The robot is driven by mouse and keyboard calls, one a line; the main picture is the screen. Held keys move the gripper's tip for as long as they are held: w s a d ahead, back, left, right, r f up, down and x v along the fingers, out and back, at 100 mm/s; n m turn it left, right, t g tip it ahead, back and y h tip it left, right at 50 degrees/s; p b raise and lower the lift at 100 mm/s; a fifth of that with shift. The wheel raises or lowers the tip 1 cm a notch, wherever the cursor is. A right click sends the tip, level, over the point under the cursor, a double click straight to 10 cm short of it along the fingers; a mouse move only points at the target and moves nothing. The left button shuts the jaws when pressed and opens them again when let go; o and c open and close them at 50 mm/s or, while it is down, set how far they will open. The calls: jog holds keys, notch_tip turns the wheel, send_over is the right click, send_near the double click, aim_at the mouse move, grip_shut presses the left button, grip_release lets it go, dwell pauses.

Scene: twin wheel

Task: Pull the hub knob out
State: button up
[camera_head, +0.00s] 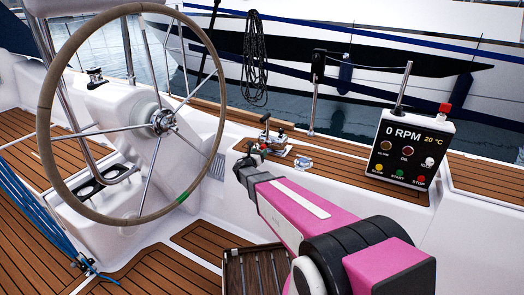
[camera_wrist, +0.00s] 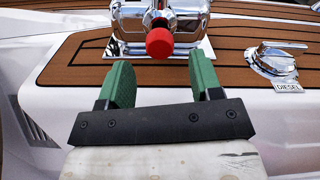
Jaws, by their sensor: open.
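A red knob (camera_wrist: 160,43) sticks out from the hub of a chrome lever control (camera_wrist: 132,17) in the wrist view. The control also shows in the head view (camera_head: 281,151), on the side deck, with a small red spot (camera_head: 264,146) that looks like the knob. My gripper (camera_wrist: 161,66) is open, with its two green fingers (camera_wrist: 203,75) spread left and right. The knob lies just beyond the fingertips, roughly centred between them and apart from both. In the head view my gripper (camera_head: 243,163) is close beside the control; its exact gap there cannot be told.
The steering wheel (camera_head: 42,120) stands at left. An engine panel (camera_head: 407,150) with buttons and a red-topped key is at right. A round chrome diesel cap (camera_wrist: 272,60) lies right of my fingers. A rail post (camera_head: 314,95) stands behind the control.

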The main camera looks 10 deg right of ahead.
jog(key=v, duration=0.6)
jog(key=shift+s, duration=0.1)
jog(key=s+d+m+g+y, duration=0.1)
jog(key=s+d+m+g, duration=1.05)
jog(key=m, duration=0.55)
jog(key=s+a+m+g+y, duration=0.3)
jog(key=s+m+y, duration=0.6)
jog(key=s+m, duration=0.5)
jog(key=shift+s+a+r+y, duration=0.3)
jog(key=shift+s+a, duration=0.3)
jog(key=shift+s, duration=0.15)
jog(key=shift+o, duration=0.2)
